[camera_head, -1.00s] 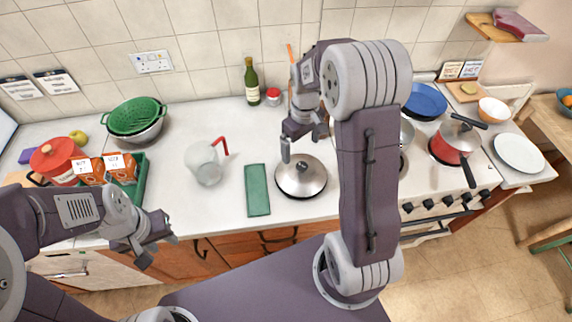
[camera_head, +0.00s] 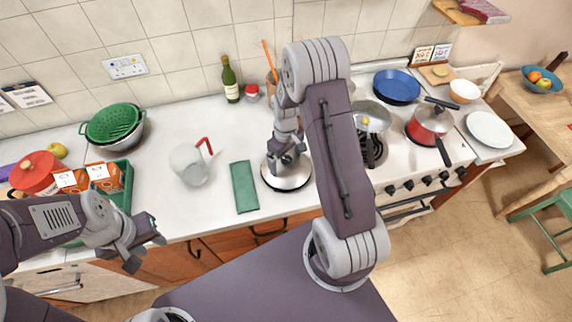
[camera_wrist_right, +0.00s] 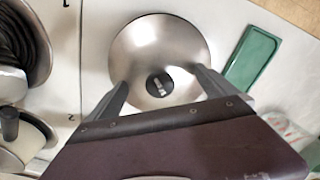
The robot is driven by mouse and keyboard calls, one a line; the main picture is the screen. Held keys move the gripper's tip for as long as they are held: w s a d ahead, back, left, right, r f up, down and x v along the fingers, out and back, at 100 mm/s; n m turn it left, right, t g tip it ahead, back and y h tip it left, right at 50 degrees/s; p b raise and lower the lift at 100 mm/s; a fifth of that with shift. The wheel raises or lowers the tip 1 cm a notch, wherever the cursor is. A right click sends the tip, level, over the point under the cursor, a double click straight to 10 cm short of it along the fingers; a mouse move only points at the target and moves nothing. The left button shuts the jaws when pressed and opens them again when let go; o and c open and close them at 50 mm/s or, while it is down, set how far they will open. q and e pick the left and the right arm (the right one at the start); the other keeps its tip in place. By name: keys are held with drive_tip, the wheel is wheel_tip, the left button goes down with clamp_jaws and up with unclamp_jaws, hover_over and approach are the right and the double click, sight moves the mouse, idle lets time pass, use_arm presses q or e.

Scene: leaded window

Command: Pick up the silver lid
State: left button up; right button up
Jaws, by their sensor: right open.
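The silver lid (camera_head: 285,178) is a round, shiny disc with a dark knob, lying on the white worktop to the right of a green cloth. It also shows in the right wrist view (camera_wrist_right: 150,45), with its dark knob (camera_wrist_right: 159,85) between my finger ends. My right gripper (camera_head: 285,160) is just over the lid, open, with its fingers (camera_wrist_right: 160,85) on either side of the knob. I cannot tell whether they touch the lid. My left gripper (camera_head: 150,250) is in front of the counter at the left, away from the lid, apparently with its fingers apart and empty.
The green cloth (camera_head: 244,187) lies just left of the lid, with a clear jug (camera_head: 188,165) beyond it. The stove at the right holds a steel pot (camera_head: 372,116) and a red pan (camera_head: 430,122). A wine bottle (camera_head: 230,82) stands at the back.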

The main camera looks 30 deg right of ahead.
drive_tip(key=shift+s, duration=0.2)
clamp_jaws()
drive_tip(key=shift+a, duration=0.1)
